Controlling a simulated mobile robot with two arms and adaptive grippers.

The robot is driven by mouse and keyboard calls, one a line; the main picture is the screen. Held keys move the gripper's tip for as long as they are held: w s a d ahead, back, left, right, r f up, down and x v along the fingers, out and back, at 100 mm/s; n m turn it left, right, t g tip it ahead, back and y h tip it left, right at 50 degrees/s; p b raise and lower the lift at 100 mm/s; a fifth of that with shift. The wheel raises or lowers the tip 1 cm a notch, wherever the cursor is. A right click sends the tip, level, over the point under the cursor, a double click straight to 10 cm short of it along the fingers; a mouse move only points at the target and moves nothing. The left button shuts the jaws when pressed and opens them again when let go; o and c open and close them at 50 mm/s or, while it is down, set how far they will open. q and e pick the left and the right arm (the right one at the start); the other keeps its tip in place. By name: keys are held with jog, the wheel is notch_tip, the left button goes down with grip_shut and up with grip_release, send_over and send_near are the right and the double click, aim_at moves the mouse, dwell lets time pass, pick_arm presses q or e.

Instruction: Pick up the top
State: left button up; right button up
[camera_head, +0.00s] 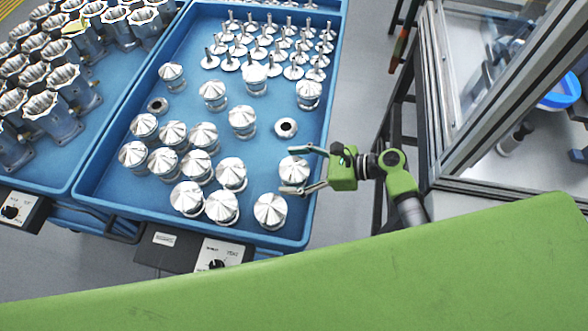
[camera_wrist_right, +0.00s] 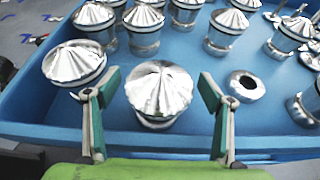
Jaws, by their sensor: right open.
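Several shiny metal tops with fluted conical caps stand in the blue tray (camera_head: 108,213). One top (camera_head: 293,170) is near the tray's right wall, and it also shows in the right wrist view (camera_wrist_right: 160,92). My right gripper (camera_head: 293,169) comes in from the right and is open, one finger on each side of this top. In the right wrist view its two fingers (camera_wrist_right: 146,92) stand apart, with gaps to the top; contact is not seen. The top's lower part is partly hidden under its cap. My left gripper is not in view.
Another top (camera_head: 270,211) stands close by, towards the tray's near edge. A dark ring-shaped part (camera_head: 286,128) lies beyond the gripper. Stemmed discs (camera_head: 293,71) fill the tray's far end. A second tray at left holds housings (camera_head: 52,117). A glass-walled frame (camera_head: 480,120) stands right.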

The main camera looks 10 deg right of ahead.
jog(key=c, duration=1.4)
